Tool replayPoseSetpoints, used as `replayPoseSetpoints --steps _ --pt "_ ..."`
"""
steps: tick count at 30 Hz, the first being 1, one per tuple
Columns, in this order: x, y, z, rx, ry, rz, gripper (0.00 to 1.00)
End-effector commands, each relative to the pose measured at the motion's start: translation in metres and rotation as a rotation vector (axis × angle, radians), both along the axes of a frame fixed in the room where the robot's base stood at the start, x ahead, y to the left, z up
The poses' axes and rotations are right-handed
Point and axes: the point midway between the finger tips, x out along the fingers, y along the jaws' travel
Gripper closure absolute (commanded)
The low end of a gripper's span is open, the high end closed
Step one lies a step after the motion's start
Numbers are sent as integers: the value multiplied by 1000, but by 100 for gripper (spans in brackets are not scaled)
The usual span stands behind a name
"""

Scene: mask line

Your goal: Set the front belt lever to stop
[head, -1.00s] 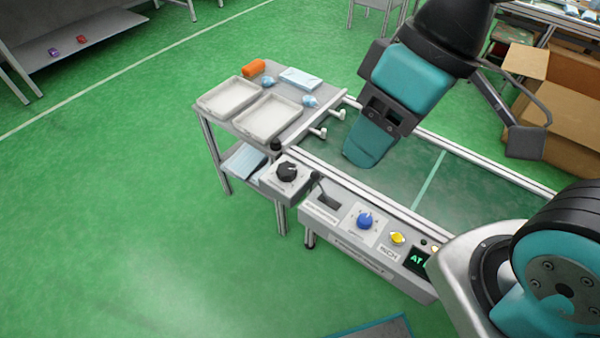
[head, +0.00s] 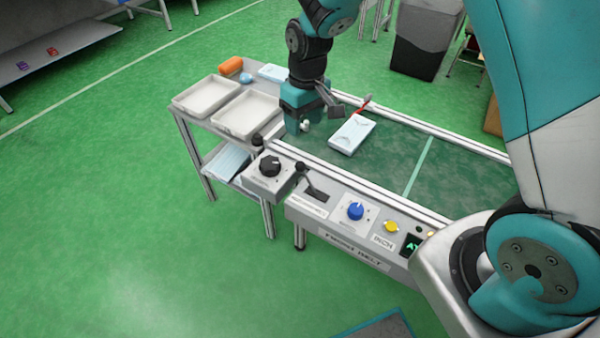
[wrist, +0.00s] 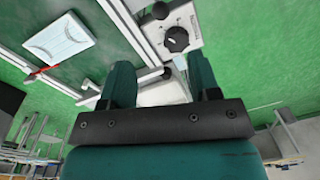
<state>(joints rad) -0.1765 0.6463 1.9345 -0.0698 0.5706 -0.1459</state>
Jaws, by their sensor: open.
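The front belt panel (head: 345,240) carries a black lever (head: 301,170) that rises from a dark slot at its left end. In the head view the lever leans towards the back left; its slot marks are too small to read. My gripper (head: 303,125) is open and empty, pointing down over the left end of the belt, behind the lever and apart from it. In the wrist view its two fingers (wrist: 160,82) stand apart. A black ball near the top edge there may be the lever's tip, but I cannot be sure.
A box with a black dial (head: 270,168) stands left of the panel, with another black ball knob behind it. A white pack (head: 352,134) with something red beside it lies on the green belt (head: 460,178). Two white trays (head: 205,97) stand on the side table.

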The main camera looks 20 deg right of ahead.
Motion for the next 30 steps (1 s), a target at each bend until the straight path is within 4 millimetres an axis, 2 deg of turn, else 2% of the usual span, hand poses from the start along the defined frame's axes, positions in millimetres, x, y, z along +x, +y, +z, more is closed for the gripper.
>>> replayPoseSetpoints --steps 18,24,30 --pt "-5 8 -131 0 4 1 44" --pt "-4 9 -156 1 0 1 44" --pt "-5 10 -164 1 0 1 44"
